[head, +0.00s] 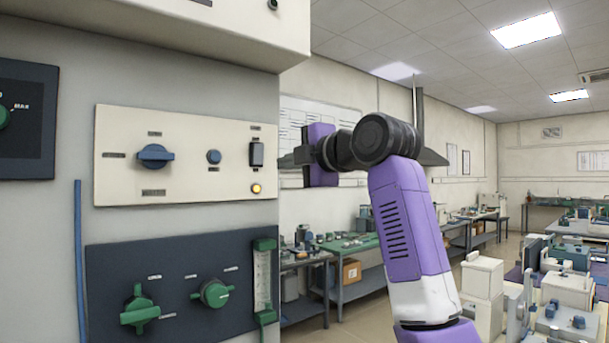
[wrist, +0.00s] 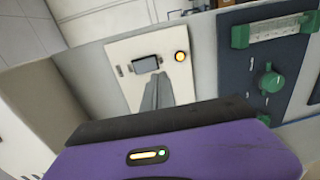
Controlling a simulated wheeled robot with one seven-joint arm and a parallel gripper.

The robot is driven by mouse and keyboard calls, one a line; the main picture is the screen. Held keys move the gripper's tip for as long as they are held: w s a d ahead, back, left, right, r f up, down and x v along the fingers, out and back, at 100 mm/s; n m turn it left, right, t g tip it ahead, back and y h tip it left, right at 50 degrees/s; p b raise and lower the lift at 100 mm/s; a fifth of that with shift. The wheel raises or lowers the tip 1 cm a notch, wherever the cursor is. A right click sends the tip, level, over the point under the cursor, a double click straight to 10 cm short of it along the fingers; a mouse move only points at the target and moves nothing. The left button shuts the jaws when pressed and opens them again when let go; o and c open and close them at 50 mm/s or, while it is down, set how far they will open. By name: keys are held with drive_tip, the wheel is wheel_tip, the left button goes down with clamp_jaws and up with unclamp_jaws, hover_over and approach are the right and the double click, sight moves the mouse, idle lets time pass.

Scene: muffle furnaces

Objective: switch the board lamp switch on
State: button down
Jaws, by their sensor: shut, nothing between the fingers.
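The cream board (head: 190,185) on the grey cabinet front carries a dark rocker switch (head: 256,154) near its right edge, which I take as the lamp switch. A round lamp (head: 256,189) below it glows yellow. In the wrist view the switch (wrist: 146,63) and the glowing lamp (wrist: 181,56) sit side by side. My gripper (head: 283,160) is shut and empty, just right of the switch in the head view. In the wrist view its fingertips (wrist: 157,78) point at the board beside the switch. Whether they touch the board I cannot tell.
The same board has a blue rotary knob (head: 155,156) and a round blue button (head: 214,157). Below it a dark panel (head: 180,255) carries green knobs and a green-ended gauge (head: 263,280). Benches with equipment stand farther right, with open floor between them.

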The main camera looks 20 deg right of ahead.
drive_tip(key=v, duration=0.2)
drive_tip(key=f+b+v, duration=0.1)
drive_tip(key=v, duration=0.2)
drive_tip(key=shift+a+f+b, duration=0.1)
drive_tip(key=shift+b, duration=0.2)
